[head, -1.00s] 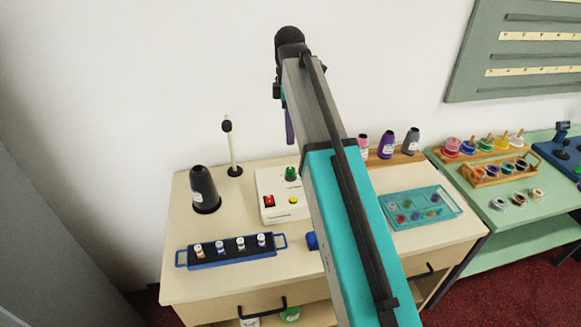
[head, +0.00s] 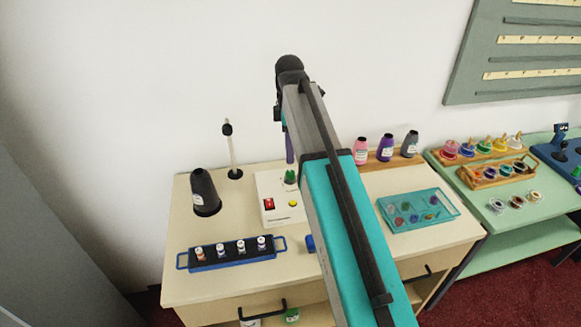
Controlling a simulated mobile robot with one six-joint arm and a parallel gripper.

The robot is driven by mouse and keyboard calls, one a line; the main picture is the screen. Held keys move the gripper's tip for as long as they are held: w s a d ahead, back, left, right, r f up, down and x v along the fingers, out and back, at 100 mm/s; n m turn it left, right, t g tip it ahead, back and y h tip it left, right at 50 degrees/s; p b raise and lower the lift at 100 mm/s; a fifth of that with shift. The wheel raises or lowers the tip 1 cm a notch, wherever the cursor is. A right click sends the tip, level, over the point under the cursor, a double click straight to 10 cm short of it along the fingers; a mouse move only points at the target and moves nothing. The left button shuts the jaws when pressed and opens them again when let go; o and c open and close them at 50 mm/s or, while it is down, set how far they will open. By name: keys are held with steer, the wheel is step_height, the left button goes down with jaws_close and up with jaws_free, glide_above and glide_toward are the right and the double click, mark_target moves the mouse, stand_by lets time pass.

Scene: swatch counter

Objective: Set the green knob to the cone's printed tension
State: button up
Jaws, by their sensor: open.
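The green knob (head: 290,177) stands on top of a cream control box (head: 275,186) that also carries a red switch and a yellow button. A dark grey cone (head: 205,187) with a small white label stands on the counter at left; its print is too small to read. My gripper (head: 289,150) shows only partly, as a narrow purple finger hanging just above the knob, with a small gap in the picture. It is open and holds nothing that I can see. My arm hides the right part of the box.
A blue tray (head: 192,264) with several small spools lies in front of the box. A thin post (head: 232,155) stands behind it. Pink, purple and grey cones stand on a wooden rack (head: 376,163); a teal tray (head: 450,212) lies at right.

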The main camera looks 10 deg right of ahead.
mark_target(290, 172)
steer(key=shift+f+p, duration=0.95)
steer(key=shift+f, duration=3.15)
steer(key=c, duration=1)
steer(key=shift+c, duration=0.2)
steer(key=shift+m, duration=0.4)
steer(key=m, duration=1.1)
steer(key=shift+d, duration=0.1)
